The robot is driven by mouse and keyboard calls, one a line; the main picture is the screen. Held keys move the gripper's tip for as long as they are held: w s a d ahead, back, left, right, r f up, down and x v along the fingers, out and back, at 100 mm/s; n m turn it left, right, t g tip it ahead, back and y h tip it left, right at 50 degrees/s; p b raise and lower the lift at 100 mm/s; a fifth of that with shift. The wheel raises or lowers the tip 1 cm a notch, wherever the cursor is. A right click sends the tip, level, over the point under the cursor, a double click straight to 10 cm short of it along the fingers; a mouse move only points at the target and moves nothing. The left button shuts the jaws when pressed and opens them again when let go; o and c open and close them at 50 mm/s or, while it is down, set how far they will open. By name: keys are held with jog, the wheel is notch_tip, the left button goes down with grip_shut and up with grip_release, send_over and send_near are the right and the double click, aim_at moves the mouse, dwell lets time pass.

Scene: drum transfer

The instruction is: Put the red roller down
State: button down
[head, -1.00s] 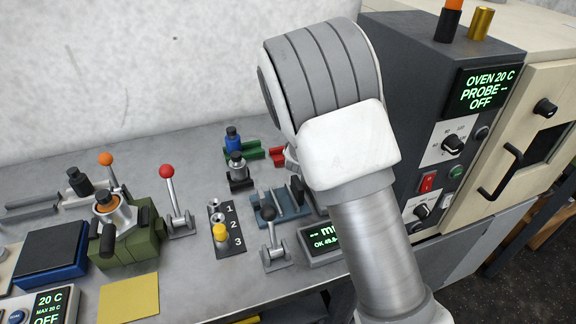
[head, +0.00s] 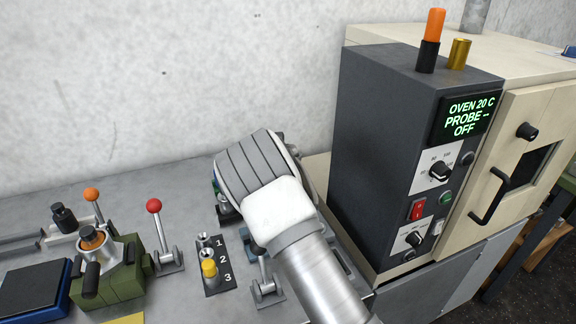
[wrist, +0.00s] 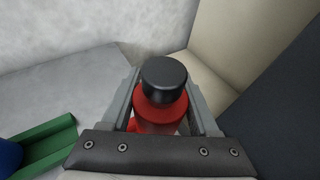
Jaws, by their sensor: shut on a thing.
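The red roller (wrist: 160,112) with its black end cap (wrist: 164,79) is between the two fingers of my gripper (wrist: 165,100) in the wrist view. My gripper is shut on it. The lower part of the roller is hidden by the gripper's dark front bar. A small red piece shows beside the roller at its left; I cannot tell whether it is a red rest or part of the roller. In the head view my arm covers the gripper and the roller. I cannot tell whether the roller touches anything underneath.
A green rest (wrist: 45,143) with a blue roller (wrist: 8,157) is at the lower left in the wrist view. The dark oven control box (head: 390,150) stands close on the right. A numbered rack (head: 213,262) and a red-knobbed lever (head: 155,206) are to the left.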

jog(key=shift+w+a+f, duration=0.25)
jog(key=shift+w+a, duration=0.05)
jog(key=shift+w, duration=0.15)
jog(key=shift+f, duration=2)
jog(key=shift+f, duration=0.1)
jog(key=shift+c, duration=0.7)
grip_release()
jog(key=shift+f, duration=0.1)
